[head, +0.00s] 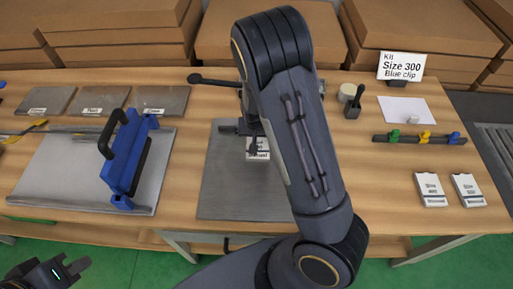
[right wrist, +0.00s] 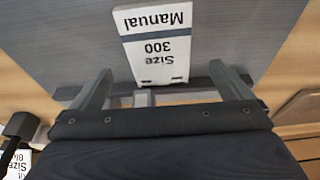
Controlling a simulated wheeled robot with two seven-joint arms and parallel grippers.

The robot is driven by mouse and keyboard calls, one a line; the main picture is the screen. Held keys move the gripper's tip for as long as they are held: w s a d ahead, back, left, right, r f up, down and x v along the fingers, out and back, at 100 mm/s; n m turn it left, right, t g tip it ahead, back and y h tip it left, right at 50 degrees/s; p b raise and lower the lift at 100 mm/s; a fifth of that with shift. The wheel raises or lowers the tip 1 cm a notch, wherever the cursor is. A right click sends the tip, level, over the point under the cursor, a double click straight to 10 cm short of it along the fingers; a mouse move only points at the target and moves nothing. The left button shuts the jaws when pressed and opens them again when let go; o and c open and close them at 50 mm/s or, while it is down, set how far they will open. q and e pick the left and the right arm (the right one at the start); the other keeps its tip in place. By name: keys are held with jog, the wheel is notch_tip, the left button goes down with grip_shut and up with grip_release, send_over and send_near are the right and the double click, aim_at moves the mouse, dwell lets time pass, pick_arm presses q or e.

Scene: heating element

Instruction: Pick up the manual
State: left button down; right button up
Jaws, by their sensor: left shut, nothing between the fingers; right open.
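The manual (right wrist: 158,45) is a small white booklet with a dark stripe and the words "Manual 300 Size", upside down in the right wrist view. It lies on a grey plate (head: 222,185) on the table. In the head view the manual (head: 259,154) is partly hidden by my right gripper and arm. My right gripper (right wrist: 155,85) is open, with its fingertips on either side of the manual's near end; I cannot tell whether they touch it. My left gripper (head: 68,270) is shut and empty at the lower left, off the table's front edge.
A blue clamp with a black handle (head: 127,160) stands on a metal plate at left. Two white "Size" booklets (head: 430,190) lie at right. Cardboard boxes (head: 115,45) line the back.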

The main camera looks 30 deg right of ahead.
aim_at(258, 142)
jog(key=b+x, duration=0.1)
jog(key=x, duration=0.1)
jog(key=b+x, duration=0.1)
jog(key=x, duration=0.1)
jog(key=shift+s+a+f+b, duration=0.15)
jog(key=shift+s+a+b, duration=0.05)
jog(key=shift+s+b, duration=0.15)
jog(key=shift+c, duration=0.3)
jog(key=c, duration=1.2)
jog(key=shift+o, duration=0.2)
jog(key=shift+r+p, duration=0.3)
